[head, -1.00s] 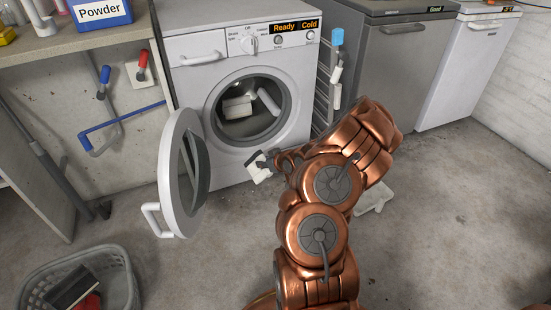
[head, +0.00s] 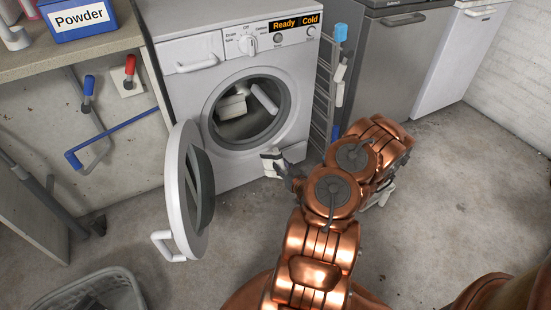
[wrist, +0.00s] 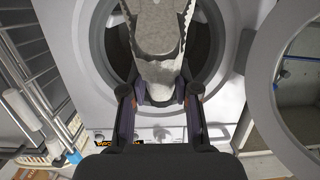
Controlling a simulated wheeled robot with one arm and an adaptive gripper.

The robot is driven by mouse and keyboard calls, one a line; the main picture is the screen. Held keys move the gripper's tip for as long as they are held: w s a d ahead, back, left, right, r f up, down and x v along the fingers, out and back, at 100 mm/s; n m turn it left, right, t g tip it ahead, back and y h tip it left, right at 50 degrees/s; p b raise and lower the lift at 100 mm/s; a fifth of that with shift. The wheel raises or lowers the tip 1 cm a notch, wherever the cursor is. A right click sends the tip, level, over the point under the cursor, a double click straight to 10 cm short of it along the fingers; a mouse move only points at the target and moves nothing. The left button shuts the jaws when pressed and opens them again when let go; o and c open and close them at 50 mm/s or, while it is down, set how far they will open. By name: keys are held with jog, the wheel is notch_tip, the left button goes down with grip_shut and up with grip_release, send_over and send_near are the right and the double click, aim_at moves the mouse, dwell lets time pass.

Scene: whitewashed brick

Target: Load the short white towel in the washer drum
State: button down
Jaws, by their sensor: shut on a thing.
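My gripper (head: 286,178) is shut on a whitish towel (head: 271,161). It holds the towel in the air in front of the washer, low and right of the drum opening in the head view. In the wrist view the towel (wrist: 157,28) stands out from between the fingers (wrist: 160,92), across the round opening. The washer (head: 185,85) has its door (head: 181,215) swung open to the left.
A grey laundry basket (head: 75,290) stands on the floor at lower left. A rack (head: 322,105) stands right of the washer, beside a grey appliance (head: 385,70). Another white item (head: 384,194) lies on the floor, partly behind my arm. The floor at right is clear.

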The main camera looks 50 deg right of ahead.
jog(key=shift+d+r, duration=0.1)
jog(key=shift+r, duration=0.1)
jog(key=shift+w+d+b, duration=0.35)
jog(key=shift+w+b, duration=0.25)
jog(key=shift+b, duration=0.3)
jog(key=r+b+x, duration=0.2)
jog(key=b+x, duration=0.2)
jog(key=x, duration=0.6)
jog(key=r+b+x, duration=0.2)
jog(key=b+x, duration=0.2)
jog(key=x, duration=0.6)
jog(key=w+d+r+b+x, duration=0.1)
jog(key=b+x, duration=0.3)
jog(key=x, duration=0.6)
jog(key=shift+r+b, duration=0.3)
jog(key=shift+r, duration=0.2)
jog(key=shift+s, duration=0.1)
